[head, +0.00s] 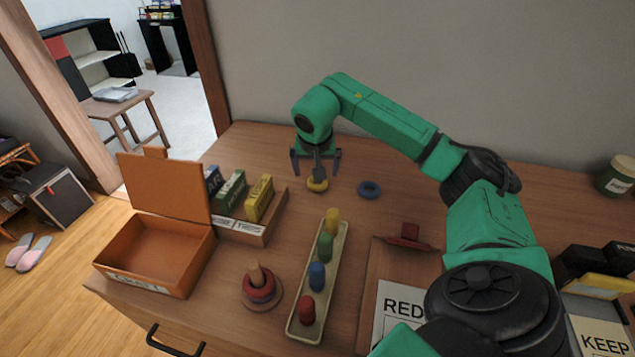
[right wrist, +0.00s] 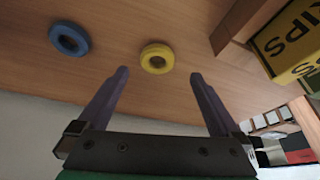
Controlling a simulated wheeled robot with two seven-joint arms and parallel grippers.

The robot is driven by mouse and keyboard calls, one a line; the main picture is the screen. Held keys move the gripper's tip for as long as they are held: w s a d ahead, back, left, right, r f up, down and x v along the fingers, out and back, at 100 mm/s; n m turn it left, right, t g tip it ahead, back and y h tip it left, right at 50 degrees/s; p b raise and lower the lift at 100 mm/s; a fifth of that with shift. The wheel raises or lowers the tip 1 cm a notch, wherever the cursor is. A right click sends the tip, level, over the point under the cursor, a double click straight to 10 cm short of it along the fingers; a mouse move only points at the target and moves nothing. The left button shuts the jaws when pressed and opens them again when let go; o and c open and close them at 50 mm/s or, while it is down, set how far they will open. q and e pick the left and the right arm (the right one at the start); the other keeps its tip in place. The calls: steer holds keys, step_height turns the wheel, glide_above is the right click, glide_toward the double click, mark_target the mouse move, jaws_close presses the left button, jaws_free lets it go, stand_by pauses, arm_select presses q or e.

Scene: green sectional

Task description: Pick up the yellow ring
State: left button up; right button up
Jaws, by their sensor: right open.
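The yellow ring (head: 317,184) lies flat on the wooden table, toward the back. In the right wrist view the yellow ring (right wrist: 157,58) shows just beyond and between the two fingertips. My right gripper (head: 316,170) is open and points down above the ring, with its fingers spread to either side. In the right wrist view its fingers (right wrist: 160,75) are apart with nothing between them. A blue ring (head: 369,189) lies on the table to the right of the yellow one. My left gripper is not in view.
A ring stacker (head: 262,287) with rings on its peg stands near the front. A tray (head: 339,262) of colored pegs is right of it. An open orange box (head: 157,255) and a holder with small boxes (head: 245,197) stand left. The table around the yellow ring is clear.

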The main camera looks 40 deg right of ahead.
steer(key=x, duration=0.5)
steer(key=shift+d+f, duration=0.2)
steer(key=shift+d, duration=0.1)
steer(key=shift+w+d+f, duration=0.2)
steer(key=shift+f, duration=0.2)
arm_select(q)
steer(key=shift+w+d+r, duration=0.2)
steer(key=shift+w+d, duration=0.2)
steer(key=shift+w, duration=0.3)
arm_select(e)
steer(key=shift+r, duration=0.1)
steer(key=c, duration=1.3)
